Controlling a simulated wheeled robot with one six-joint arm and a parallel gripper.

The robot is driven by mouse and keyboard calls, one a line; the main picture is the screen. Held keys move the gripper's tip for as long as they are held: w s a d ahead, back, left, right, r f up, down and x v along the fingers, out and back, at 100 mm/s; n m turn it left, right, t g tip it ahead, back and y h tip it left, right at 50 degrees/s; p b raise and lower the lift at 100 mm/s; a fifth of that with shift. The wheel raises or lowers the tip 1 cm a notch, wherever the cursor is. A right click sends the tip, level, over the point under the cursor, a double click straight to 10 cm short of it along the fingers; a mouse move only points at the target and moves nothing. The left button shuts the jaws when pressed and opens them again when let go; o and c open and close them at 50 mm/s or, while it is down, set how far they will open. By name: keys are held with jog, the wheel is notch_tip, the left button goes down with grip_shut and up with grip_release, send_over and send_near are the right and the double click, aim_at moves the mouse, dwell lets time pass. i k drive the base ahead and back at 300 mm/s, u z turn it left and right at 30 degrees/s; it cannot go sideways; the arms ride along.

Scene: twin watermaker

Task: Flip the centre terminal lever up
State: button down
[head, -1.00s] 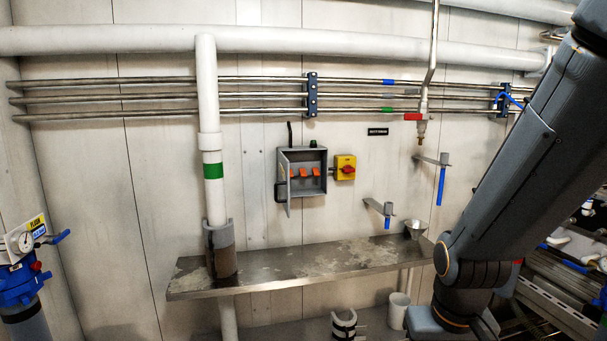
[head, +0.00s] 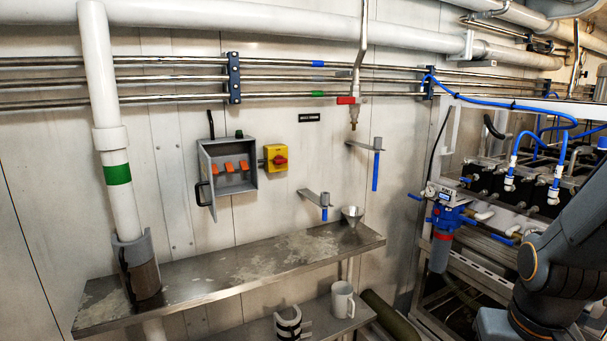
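A grey junction box (head: 241,187) is on the wall left of the picture's middle, with its door swung open to the left. Inside it is a row of three orange levers; the centre terminal lever (head: 229,167) is the middle one. The levers are too small for me to tell their exact positions. My arm shows at the lower right, well away from the box. My gripper is outside the picture.
A yellow switch with a red knob (head: 279,160) is just right of the box. A steel shelf (head: 200,278) runs below. A white pipe (head: 104,100) stands to the left. Two brackets with blue handles (head: 376,171) jut from the wall. A rack (head: 450,270) stands at the right.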

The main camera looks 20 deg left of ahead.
aim_at(229, 166)
jog(key=z, duration=1.3)
jog(key=i, duration=1.1)
jog(key=u, duration=2.35)
